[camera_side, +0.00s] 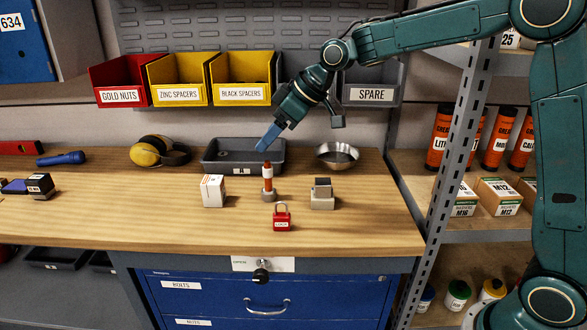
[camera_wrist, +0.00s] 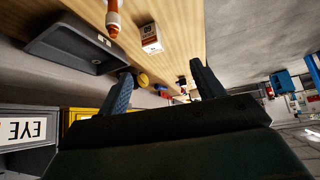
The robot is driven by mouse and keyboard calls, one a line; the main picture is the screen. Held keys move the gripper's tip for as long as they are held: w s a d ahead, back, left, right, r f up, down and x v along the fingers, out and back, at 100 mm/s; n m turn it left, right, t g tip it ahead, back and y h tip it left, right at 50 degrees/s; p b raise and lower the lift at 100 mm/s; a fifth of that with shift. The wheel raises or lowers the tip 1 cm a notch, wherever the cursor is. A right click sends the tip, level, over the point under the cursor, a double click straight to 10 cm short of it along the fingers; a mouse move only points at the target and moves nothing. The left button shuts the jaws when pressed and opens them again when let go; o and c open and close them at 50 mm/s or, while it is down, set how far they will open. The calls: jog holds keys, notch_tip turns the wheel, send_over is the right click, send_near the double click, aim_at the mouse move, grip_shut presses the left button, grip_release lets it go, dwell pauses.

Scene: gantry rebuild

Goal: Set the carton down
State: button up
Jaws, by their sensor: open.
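The carton (camera_side: 213,190), a small white box with a dark and red label, stands upright on the wooden bench. It also shows in the wrist view (camera_wrist: 150,38), apart from my fingers. My gripper (camera_side: 268,139) is in the air above the bench, to the upper right of the carton in the side view. In the wrist view my gripper (camera_wrist: 163,80) has its two blue fingers spread, with nothing held between them.
A red-and-white post (camera_side: 268,179) stands right of the carton. A grey tray (camera_side: 216,166), metal bowl (camera_side: 338,157), grey block (camera_side: 322,199) and red padlock (camera_side: 282,222) are nearby. Labelled bins (camera_side: 243,93) hang behind.

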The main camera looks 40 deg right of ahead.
jog(key=s+d+r+m+h, duration=0.1)
jog(key=s+r+m, duration=0.1)
jog(key=s, duration=0.7)
jog(key=s+d+r+m+h, duration=0.1)
jog(key=s+d+r, duration=0.1)
jog(key=s, duration=0.6)
jog(key=s+d+f+m+h, duration=0.1)
jog(key=s+d+f+m, duration=0.1)
jog(key=s, duration=0.7)
jog(key=s+d+f+m+h, duration=0.1)
jog(key=s+f, duration=0.1)
jog(key=s, duration=0.7)
jog(key=shift+d+f+m+g, duration=0.2)
jog(key=shift+d+m+g, duration=0.15)
jog(key=shift+m+g, duration=0.05)
